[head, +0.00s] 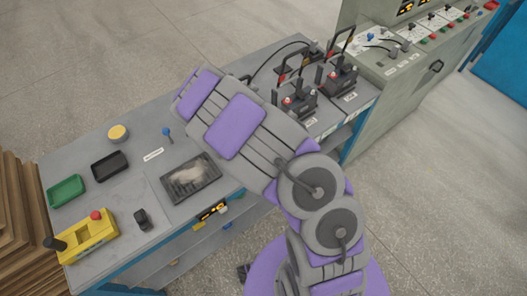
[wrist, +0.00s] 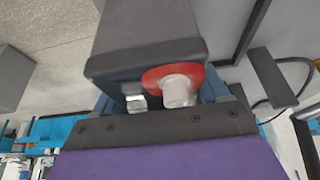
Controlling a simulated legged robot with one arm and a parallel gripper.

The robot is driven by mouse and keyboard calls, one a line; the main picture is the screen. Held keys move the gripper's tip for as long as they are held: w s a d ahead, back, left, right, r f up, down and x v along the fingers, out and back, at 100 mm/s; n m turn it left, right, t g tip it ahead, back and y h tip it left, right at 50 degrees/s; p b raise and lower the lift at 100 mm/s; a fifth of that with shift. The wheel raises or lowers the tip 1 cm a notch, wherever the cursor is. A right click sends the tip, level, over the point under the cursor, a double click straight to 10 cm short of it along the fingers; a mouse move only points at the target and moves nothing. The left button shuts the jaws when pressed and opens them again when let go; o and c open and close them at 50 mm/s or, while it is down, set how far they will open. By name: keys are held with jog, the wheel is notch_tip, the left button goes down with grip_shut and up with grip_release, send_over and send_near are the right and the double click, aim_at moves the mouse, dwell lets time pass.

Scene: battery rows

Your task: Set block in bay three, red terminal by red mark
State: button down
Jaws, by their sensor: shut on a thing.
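In the wrist view my gripper (wrist: 160,106) is shut on a dark grey block (wrist: 150,35). A red ring (wrist: 203,73) surrounds one pale terminal post on the block's near side, right of a smaller pale post (wrist: 136,102). In the head view my arm reaches over the bench, and the gripper and held block are hidden behind it. Two dark blocks (head: 296,102) and (head: 340,80) stand in a row with black handled clamps and small labels at the bench's right end. Another clamp (head: 312,50) stands behind them. Bay three and its red mark cannot be made out.
The bench (head: 130,215) holds a dark tray with a pale cloth (head: 190,177), a green tray (head: 67,191), a black tray (head: 110,166), a yellow control box (head: 90,236) and a yellow round tin (head: 118,132). A grey control cabinet (head: 410,95) borders the right end. Cables loop near the clamps.

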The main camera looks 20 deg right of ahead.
jog(key=w+a, duration=0.1)
jog(key=w, duration=0.1)
jog(key=w+a, duration=0.2)
jog(key=shift+w+a+r+b, duration=0.1)
jog(key=shift+w+a+b, duration=0.1)
jog(key=shift+b, duration=0.1)
jog(key=shift+d, duration=0.45)
jog(key=shift+w+d, duration=0.2)
jog(key=shift+w, duration=0.35)
jog(key=shift+w+a+b, duration=0.35)
jog(key=shift+w+a, duration=0.45)
jog(key=shift+w, duration=0.35)
jog(key=shift+s+a+f, duration=0.15)
jog(key=shift+f, duration=0.4)
jog(key=shift+a+f, duration=0.1)
jog(key=shift+f, duration=0.1)
jog(key=shift+d, duration=0.5)
jog(key=shift+c, duration=1.8)
grip_release()
jog(key=o, duration=0.3)
jog(key=shift+a, duration=0.1)
jog(key=shift+o, duration=0.2)
jog(key=shift+a, duration=0.25)
